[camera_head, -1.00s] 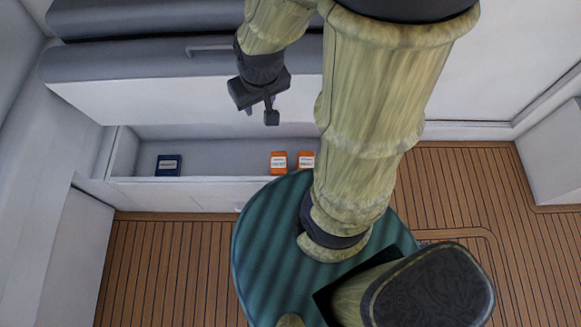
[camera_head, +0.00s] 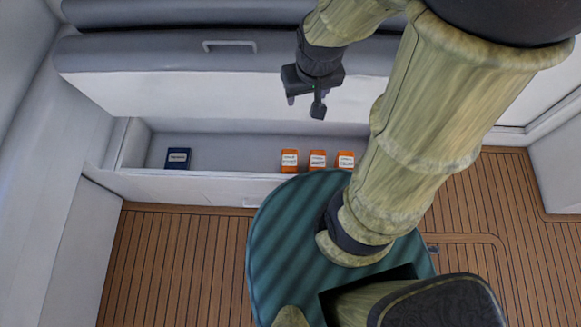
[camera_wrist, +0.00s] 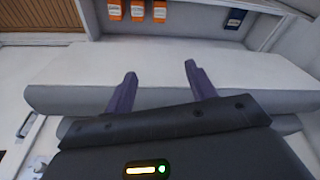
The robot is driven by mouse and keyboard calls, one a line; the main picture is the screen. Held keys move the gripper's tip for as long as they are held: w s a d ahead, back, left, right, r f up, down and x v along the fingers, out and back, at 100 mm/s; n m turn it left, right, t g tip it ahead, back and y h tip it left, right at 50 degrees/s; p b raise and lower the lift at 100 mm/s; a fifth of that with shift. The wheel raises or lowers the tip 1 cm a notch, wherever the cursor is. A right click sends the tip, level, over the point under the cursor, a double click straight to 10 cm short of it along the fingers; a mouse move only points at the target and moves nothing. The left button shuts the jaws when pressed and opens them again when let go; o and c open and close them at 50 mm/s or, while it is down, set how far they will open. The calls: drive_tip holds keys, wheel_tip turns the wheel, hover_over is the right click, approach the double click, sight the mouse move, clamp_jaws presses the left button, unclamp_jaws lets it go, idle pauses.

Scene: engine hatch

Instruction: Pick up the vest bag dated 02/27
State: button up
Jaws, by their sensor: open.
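Three orange bags with white labels stand in a row in the open compartment: a left one (camera_head: 289,161), a middle one (camera_head: 317,160) and a right one (camera_head: 345,160). They also show at the top left of the wrist view (camera_wrist: 137,10). The label dates are too small to read, so I cannot tell which is dated 02/27. My gripper (camera_head: 305,107) is open and empty. It hangs in front of the raised hatch, above and apart from the bags. Its two fingers (camera_wrist: 158,82) show spread in the wrist view.
A dark blue labelled pack (camera_head: 177,158) stands at the compartment's left end, with free room between it and the orange bags. The compartment's front wall (camera_head: 210,186) is a low white edge. The raised hatch (camera_head: 200,100) overhangs behind. Wooden floor (camera_head: 180,260) lies clear at left.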

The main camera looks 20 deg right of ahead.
sight(289, 159)
drive_tip(key=o, duration=0.7)
drive_tip(key=b+x, duration=0.2)
drive_tip(key=x, duration=0.1)
drive_tip(key=shift+o, duration=0.2)
drive_tip(key=w+f+b, duration=0.4)
drive_tip(key=f+b, duration=0.5)
drive_tip(key=f, duration=0.3)
drive_tip(key=w+f+m+g+b, duration=0.1)
drive_tip(key=w+f+b, duration=0.2)
drive_tip(key=f+b, duration=0.5)
wheel_tip(289, 159, down, 4)
drive_tip(key=shift+w+f+b, duration=0.15)
drive_tip(key=shift+w+b, duration=0.2)
drive_tip(key=shift+b, duration=0.05)
drive_tip(key=w+f+b, duration=0.2)
drive_tip(key=f+b, duration=0.5)
drive_tip(key=f, duration=0.5)
drive_tip(key=w+f+m+g+b, duration=0.1)
drive_tip(key=w+f+b, duration=0.1)
drive_tip(key=f+b, duration=0.5)
drive_tip(key=w+f+m+b, duration=0.1)
drive_tip(key=f+b, duration=0.6)
drive_tip(key=f, duration=0.9)
drive_tip(key=shift+w+a+f+g+b, duration=0.2)
drive_tip(key=shift+w+f+g+b, duration=0.15)
drive_tip(key=shift+w, duration=0.25)
drive_tip(key=shift+f, duration=0.3)
drive_tip(key=shift+f+b, duration=0.5)
drive_tip(key=shift+f, duration=0.65)
